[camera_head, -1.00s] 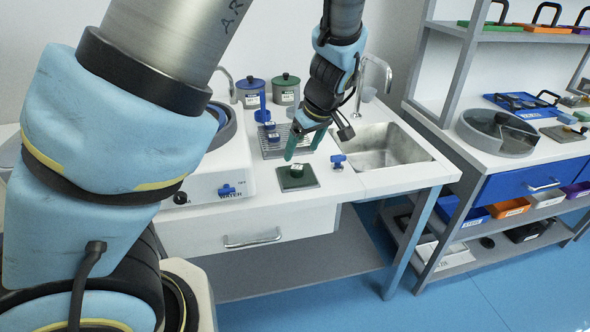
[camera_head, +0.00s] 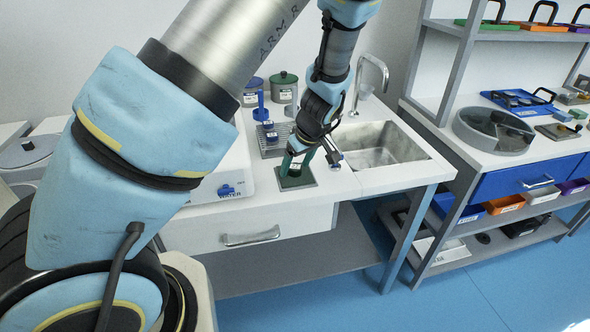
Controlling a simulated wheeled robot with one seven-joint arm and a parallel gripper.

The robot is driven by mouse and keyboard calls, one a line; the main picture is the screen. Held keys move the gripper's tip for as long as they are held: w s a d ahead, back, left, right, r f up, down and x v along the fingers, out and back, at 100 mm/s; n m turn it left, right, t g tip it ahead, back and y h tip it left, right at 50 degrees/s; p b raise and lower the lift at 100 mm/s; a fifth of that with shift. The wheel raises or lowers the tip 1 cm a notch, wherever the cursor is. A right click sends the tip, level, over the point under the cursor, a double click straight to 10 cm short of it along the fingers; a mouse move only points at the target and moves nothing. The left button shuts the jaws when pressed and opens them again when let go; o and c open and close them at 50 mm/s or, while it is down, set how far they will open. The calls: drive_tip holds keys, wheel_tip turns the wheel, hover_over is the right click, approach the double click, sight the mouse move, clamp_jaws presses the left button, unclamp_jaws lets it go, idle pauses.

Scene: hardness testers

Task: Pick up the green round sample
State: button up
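The green round sample (camera_head: 295,171) sits on a small dark green square pad (camera_head: 311,183) on the white counter, left of the sink. Its pale top label shows in part. The lower finger ends and part of the sample merge in the view.
A wire rack (camera_head: 272,149) with blue samples stands behind and left of the pad. A blue-lidded pot (camera_head: 251,95) and a green-lidded pot (camera_head: 284,90) stand at the back. The sink (camera_head: 376,147) and tap lie right. A white machine (camera_head: 222,178) stands left.

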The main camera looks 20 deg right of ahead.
clamp_jaws()
idle(0.4)
